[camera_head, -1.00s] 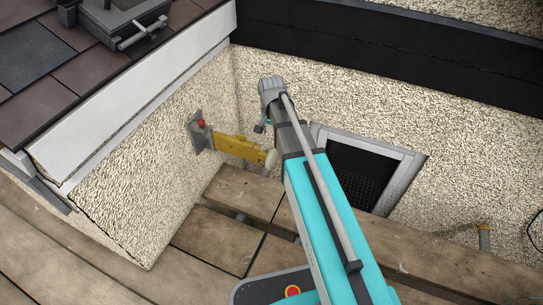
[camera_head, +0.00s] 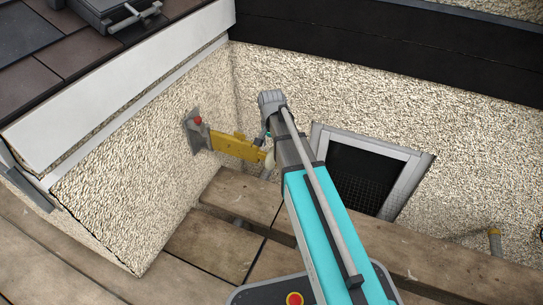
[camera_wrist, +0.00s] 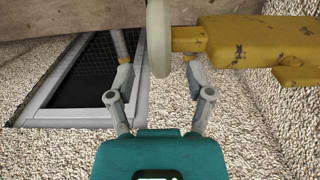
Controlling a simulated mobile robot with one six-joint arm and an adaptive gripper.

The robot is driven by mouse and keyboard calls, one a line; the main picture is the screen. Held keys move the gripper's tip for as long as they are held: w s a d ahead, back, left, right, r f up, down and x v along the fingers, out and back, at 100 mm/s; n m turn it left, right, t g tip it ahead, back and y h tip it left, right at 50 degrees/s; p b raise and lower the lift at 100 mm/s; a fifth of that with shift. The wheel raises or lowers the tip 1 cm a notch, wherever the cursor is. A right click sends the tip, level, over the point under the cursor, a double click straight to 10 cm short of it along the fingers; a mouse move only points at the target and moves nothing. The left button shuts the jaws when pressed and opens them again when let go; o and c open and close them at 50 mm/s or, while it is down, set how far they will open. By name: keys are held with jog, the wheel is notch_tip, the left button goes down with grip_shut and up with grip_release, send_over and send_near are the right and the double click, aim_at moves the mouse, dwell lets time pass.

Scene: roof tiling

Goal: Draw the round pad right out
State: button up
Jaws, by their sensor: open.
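The round pad (camera_wrist: 159,38) is a cream disc, seen nearly edge-on in the wrist view. It sits on the end of a worn yellow bar (camera_wrist: 268,42). In the head view the pad (camera_head: 269,158) is partly hidden by my arm, and the yellow bar (camera_head: 232,146) runs from a grey wall plate with a red knob (camera_head: 197,120). My gripper (camera_wrist: 160,62) is open, with one finger on each side of the pad's line. The right finger's tip lies by the bar's narrow neck, partly hidden. I cannot tell whether either finger touches.
Pebble-dashed walls (camera_head: 140,150) meet in a corner behind the bar. A grey-framed opening with dark mesh (camera_head: 358,175) is to the right. Wooden planks (camera_head: 215,243) lie below with gaps between them. A short pipe (camera_head: 494,242) stands at far right.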

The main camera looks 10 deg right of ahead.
aim_at(271, 150)
jog(key=shift+f+b, duration=1.5)
jog(key=shift+f, duration=0.25)
grip_shut()
